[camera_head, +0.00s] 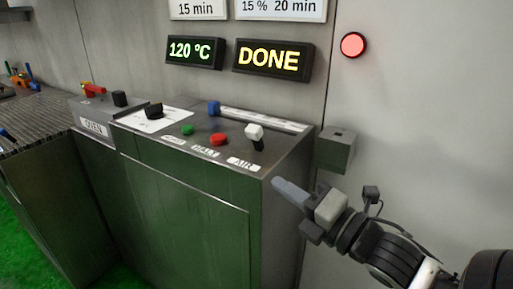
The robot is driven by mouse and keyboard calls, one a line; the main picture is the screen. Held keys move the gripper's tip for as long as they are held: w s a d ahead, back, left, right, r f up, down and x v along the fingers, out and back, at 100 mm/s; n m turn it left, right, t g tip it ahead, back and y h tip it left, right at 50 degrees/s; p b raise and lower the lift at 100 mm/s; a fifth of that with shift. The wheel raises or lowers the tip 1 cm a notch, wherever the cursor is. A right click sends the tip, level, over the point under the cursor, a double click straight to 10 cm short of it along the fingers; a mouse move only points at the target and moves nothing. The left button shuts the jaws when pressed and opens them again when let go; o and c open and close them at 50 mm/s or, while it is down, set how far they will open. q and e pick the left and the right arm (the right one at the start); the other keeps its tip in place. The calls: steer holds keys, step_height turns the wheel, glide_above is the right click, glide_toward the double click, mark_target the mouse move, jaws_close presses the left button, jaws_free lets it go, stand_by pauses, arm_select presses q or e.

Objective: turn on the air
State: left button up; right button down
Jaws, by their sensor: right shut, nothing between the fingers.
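The air control is a lever with a white block-shaped top (254,131) and a dark stem. It stands near the right end of the sloping control panel, above the "AIR" label (242,163). My right gripper (279,186) is shut and empty. In the picture it is below and to the right of the lever, by the panel's right front corner, and apart from the lever. My left gripper is not in view.
The green cabinet's panel also has a red button (219,139), a green button (187,130), a blue knob (214,108) and a black knob (154,110). A grey box (335,150) sits right of the panel. Displays read "120 °C" (194,51) and "DONE" (271,60). A red lamp (353,45) is on the wall.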

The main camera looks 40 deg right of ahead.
mark_target(249, 173)
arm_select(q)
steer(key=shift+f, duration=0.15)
arm_select(e)
steer(key=shift+w, duration=0.1)
